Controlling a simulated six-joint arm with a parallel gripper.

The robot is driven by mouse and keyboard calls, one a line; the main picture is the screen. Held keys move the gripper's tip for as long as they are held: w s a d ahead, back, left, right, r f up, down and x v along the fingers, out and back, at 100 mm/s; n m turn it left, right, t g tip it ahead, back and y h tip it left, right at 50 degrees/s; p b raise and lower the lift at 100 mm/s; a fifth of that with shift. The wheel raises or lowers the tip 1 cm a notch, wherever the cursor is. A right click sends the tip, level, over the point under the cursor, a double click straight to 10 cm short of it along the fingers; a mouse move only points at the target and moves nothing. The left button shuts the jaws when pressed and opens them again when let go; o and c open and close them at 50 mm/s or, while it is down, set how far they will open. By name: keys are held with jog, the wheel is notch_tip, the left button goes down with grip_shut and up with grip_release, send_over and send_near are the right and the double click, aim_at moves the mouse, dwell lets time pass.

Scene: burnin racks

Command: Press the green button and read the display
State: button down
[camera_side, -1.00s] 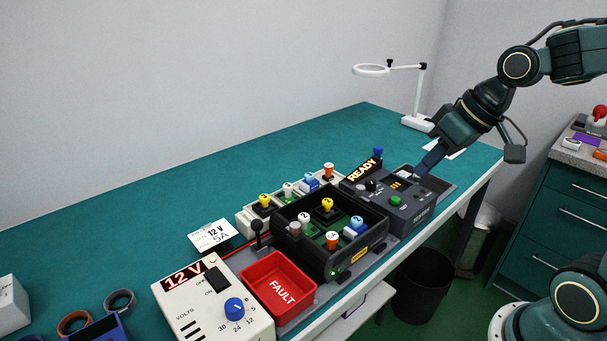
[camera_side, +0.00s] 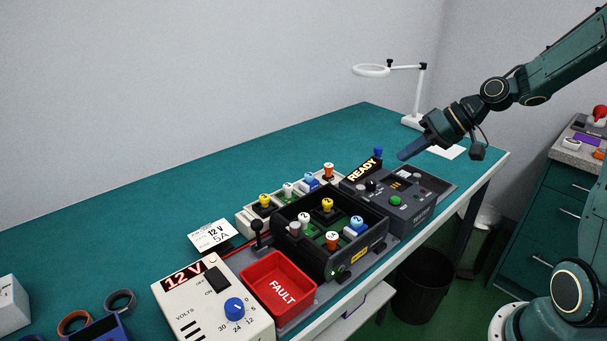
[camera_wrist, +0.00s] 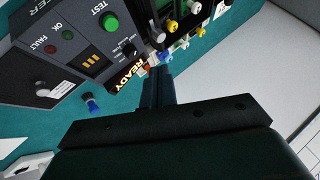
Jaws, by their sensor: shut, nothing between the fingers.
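The tester (camera_side: 410,199) is a dark grey box at the right end of the row on the bench. Its green button (camera_side: 395,201) sits on the top panel; in the wrist view the green button (camera_wrist: 110,22) is labelled TEST. The display (camera_side: 363,170) stands at the tester's back left and reads READY in lit letters; it also shows in the wrist view (camera_wrist: 130,70). My gripper (camera_side: 402,156) is shut and empty, in the air above and behind the tester, apart from the button. Its fingers (camera_wrist: 158,88) show in the wrist view.
A black tray (camera_side: 290,245) with several coloured-cap parts stands left of the tester. A red FAULT bin (camera_side: 254,283) and a power supply (camera_side: 200,318) reading 12 V are nearer. A magnifier lamp (camera_side: 421,95) stands at the far end.

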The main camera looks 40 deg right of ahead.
jog(key=shift+w+d, duration=0.1)
jog(key=shift+d, duration=0.1)
jog(key=shift+f, duration=0.25)
send_near(395, 200)
jog(key=shift+w+a+f, duration=0.45)
jog(key=shift+w+a, duration=0.05)
jog(key=shift+w, duration=0.3)
jog(key=shift+w+a+f, duration=0.5)
jog(key=shift+w, duration=0.3)
jog(key=shift+w+a+f, duration=0.45)
jog(key=shift+w+a, duration=0.05)
jog(key=shift+w, duration=0.35)
jog(key=shift+f, duration=0.15)
dwell(0.5)
jog(key=shift+f, duration=0.25)
jog(key=shift+f, duration=0.5)
dwell(1.0)
jog(key=shift+r, duration=0.9)
dwell(0.3)
